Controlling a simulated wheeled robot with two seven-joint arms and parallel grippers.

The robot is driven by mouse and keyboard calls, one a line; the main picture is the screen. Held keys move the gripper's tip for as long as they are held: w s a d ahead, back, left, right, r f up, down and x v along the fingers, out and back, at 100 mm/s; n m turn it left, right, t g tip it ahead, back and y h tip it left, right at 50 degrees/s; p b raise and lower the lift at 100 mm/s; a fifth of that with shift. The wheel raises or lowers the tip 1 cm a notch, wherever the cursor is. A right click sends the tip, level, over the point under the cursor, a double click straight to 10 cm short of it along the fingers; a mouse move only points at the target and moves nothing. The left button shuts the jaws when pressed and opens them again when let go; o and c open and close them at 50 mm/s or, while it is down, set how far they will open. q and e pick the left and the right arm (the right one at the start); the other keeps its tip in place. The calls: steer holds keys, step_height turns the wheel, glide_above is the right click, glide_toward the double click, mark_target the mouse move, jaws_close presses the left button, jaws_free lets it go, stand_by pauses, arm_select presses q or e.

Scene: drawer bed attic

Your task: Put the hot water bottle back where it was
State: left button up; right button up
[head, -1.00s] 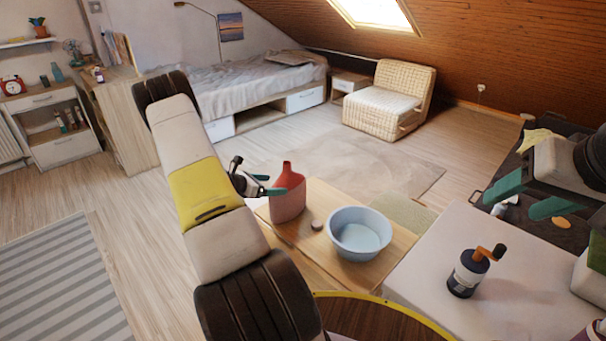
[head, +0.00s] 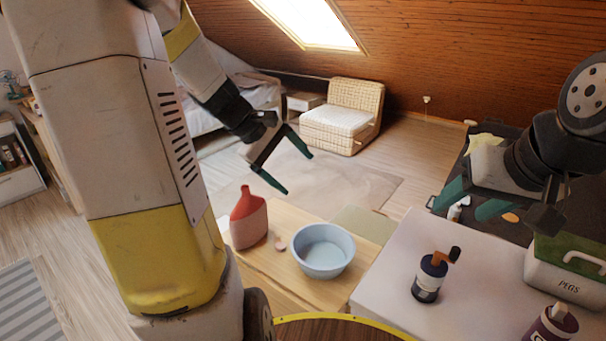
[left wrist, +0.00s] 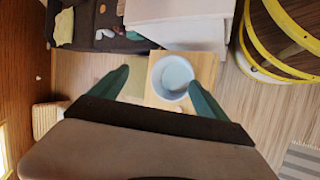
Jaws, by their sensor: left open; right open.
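The red hot water bottle (head: 248,218) stands upright on the wooden table (head: 292,222), left of the light blue basin (head: 323,250). A small round cap-like piece (head: 280,244) lies on the table between them. My left gripper (head: 300,172) is open and empty, in the air above and beyond the bottle, apart from it. In the left wrist view the open fingers (left wrist: 155,85) point toward the table and the basin (left wrist: 172,78); the bottle does not show there. My right gripper (head: 468,202) is open and empty at the right, above the white surface's far edge.
A dark sofa-like piece (head: 500,145), wicker chair (head: 342,115) and bed (head: 262,95) stand behind.

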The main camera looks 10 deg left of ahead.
arm_select(q)
steer(key=s+d+r+m+t+y, duration=0.1)
steer(key=s+d+r+m+y, duration=0.1)
steer(key=s+m, duration=0.4)
steer(key=s+d+r+m+t+y, duration=0.1)
steer(key=s+r+m, duration=0.4)
steer(key=s, duration=0.5)
steer(key=shift+s+d+m+y, duration=0.2)
steer(key=shift+d+m+y, duration=0.35)
steer(key=shift+d, duration=0.2)
